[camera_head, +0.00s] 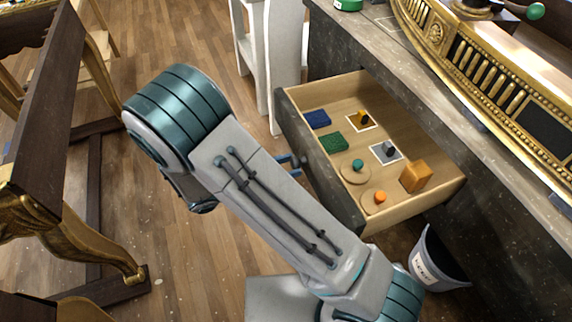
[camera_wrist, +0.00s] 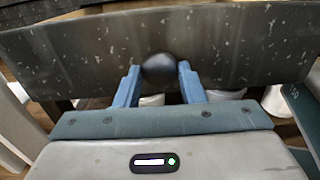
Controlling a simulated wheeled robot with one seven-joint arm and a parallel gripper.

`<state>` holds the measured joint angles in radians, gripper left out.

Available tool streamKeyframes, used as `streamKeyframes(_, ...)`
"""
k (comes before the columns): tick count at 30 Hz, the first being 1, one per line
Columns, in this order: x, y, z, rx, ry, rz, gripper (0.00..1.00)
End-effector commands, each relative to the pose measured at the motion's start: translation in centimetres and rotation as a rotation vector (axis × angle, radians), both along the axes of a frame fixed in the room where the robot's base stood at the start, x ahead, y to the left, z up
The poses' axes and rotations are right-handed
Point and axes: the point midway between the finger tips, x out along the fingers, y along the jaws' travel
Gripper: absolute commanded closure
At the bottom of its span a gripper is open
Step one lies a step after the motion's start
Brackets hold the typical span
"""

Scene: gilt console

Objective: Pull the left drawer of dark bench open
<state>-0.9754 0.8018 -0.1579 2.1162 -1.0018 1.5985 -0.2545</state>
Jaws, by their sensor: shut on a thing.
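The drawer (camera_head: 449,202) of the dark bench (camera_head: 344,45) stands well out from the bench in the head view, its pale wooden inside showing. Its dark speckled front (camera_wrist: 65,60) spans the wrist view. A round black knob (camera_wrist: 159,68) sits on that front. My gripper (camera_wrist: 158,75) is shut on the knob, with one blue finger on each side. In the head view my arm hides part of the drawer front, the knob and most of my gripper.
The drawer holds a blue block (camera_head: 317,119), a green block (camera_head: 333,142), an orange block (camera_head: 416,176) and several small pieces on bases. A grey bucket (camera_head: 439,262) stands below the drawer. A dark table with gilt legs (camera_head: 75,230) is at left. Wooden floor between is clear.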

Motion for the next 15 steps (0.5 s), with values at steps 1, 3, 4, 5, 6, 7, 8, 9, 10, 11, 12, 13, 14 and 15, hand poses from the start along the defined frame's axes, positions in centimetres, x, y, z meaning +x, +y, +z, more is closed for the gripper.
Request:
streamKeyframes(1,-0.05,0.03,-0.09,0.002,0.002,0.000,1.00)
streamKeyframes(3,-0.07,0.08,-0.09,0.002,0.001,0.001,1.00)
streamKeyframes(4,-0.07,0.09,-0.09,0.002,0.002,0.002,1.00)
streamKeyframes(5,-0.07,0.09,-0.09,0.002,0.001,0.002,0.59)
streamKeyframes(6,-0.07,0.09,-0.09,0.002,0.001,0.002,0.47)
streamKeyframes(7,-0.06,0.10,-0.08,0.002,0.001,0.002,0.43)
streamKeyframes(8,-0.06,0.10,-0.08,0.001,0.000,0.002,0.43)
streamKeyframes(9,-0.06,0.09,-0.07,0.001,0.000,0.002,0.43)
streamKeyframes(10,-0.05,0.09,-0.06,0.001,0.000,0.002,0.43)
streamKeyframes(11,-0.05,0.09,-0.06,0.001,0.000,0.002,0.43)
streamKeyframes(12,-0.05,0.08,-0.05,0.001,0.000,0.003,0.43)
streamKeyframes(13,-0.05,0.08,-0.04,0.001,0.000,0.003,0.43)
streamKeyframes(14,-0.04,0.08,-0.04,0.001,0.000,0.003,0.43)
streamKeyframes(15,-0.05,0.13,-0.03,0.001,0.000,0.003,0.43)
